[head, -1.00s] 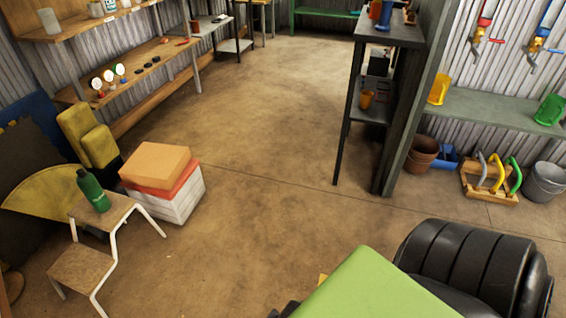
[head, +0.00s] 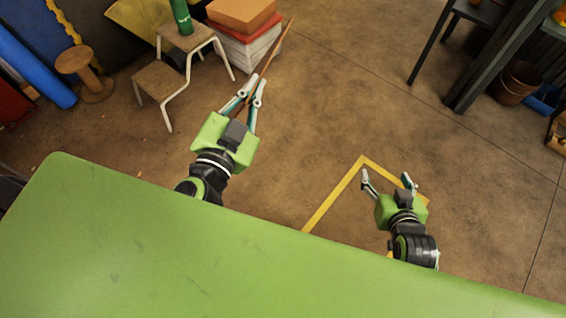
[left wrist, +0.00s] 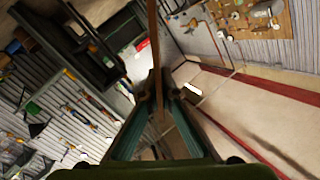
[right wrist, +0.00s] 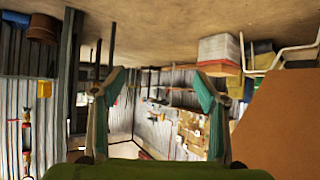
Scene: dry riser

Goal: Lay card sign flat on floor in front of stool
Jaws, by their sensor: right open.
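The card sign (head: 276,48) is a thin brown sheet seen nearly edge-on, held up off the floor. My left gripper (head: 252,88) is shut on it. It runs as a narrow upright strip in the left wrist view (left wrist: 153,35), and its broad plain brown face fills the right of the right wrist view (right wrist: 285,125). Its printing cannot be seen. The step stool (head: 160,82) has wooden treads and white legs and stands left of my left gripper. A green bottle (head: 181,16) is on its top tread. My right gripper (head: 386,178) is open and empty.
Stacked boxes (head: 243,45) stand behind the card sign, right of the stool. A yellow floor marking (head: 335,192) lies between my grippers. A wooden spool (head: 95,84) stands left of the stool. Bare floor lies before the stool and to the right.

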